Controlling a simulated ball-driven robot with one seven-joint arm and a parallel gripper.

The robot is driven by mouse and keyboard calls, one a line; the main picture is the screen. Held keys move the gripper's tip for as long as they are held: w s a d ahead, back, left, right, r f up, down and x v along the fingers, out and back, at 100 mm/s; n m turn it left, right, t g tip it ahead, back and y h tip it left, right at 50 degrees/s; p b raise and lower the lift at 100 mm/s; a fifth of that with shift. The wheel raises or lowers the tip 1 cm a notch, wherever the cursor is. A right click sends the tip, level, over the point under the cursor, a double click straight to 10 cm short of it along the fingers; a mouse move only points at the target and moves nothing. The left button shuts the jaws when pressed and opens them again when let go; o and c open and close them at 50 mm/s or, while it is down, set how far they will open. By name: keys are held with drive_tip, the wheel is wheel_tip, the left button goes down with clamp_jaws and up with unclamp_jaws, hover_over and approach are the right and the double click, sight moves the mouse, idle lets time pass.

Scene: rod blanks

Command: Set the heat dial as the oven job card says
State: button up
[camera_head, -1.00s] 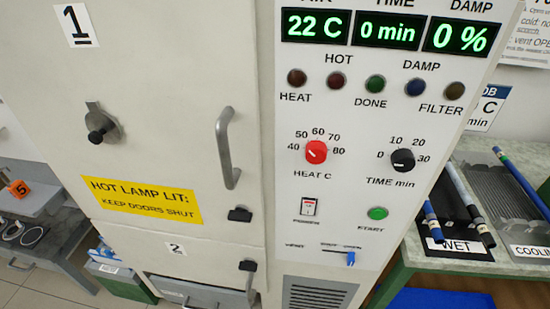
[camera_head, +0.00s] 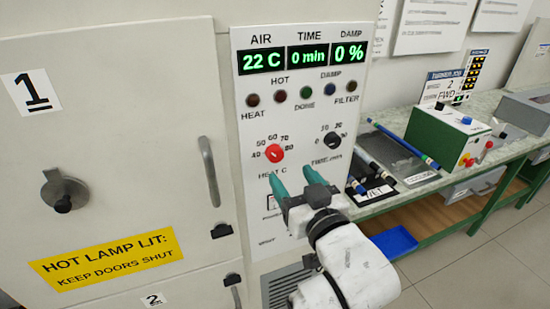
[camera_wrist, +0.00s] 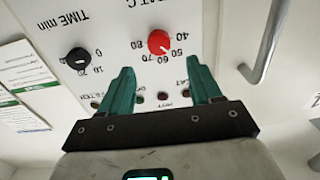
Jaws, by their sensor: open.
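The red heat dial (camera_head: 273,153) is on the white control panel, with marks from 40 to 80 around it. Its exact pointer setting is too small to read. My gripper (camera_head: 295,174) is open and empty, just below and right of the dial in the head view. In the wrist view, which is upside down, the red dial (camera_wrist: 158,42) lies between and beyond the open teal fingertips (camera_wrist: 160,70), apparently untouched. I cannot make out a readable oven job card. The display (camera_head: 305,58) reads 22 C, 0 min and 0 %.
The black time dial (camera_head: 332,140) is right of the heat dial. An oven door handle (camera_head: 209,170) sticks out on the left. A bench (camera_head: 480,197) on the right holds rods, trays and a green box (camera_head: 440,133). Paper sheets (camera_head: 405,25) hang on the wall.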

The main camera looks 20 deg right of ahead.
sight(277, 156)
drive_tip(key=w+p, duration=0.1)
drive_tip(key=w, duration=0.6)
drive_tip(key=shift+w, duration=0.4)
drive_tip(key=c, duration=1)
drive_tip(key=shift+c, duration=0.2)
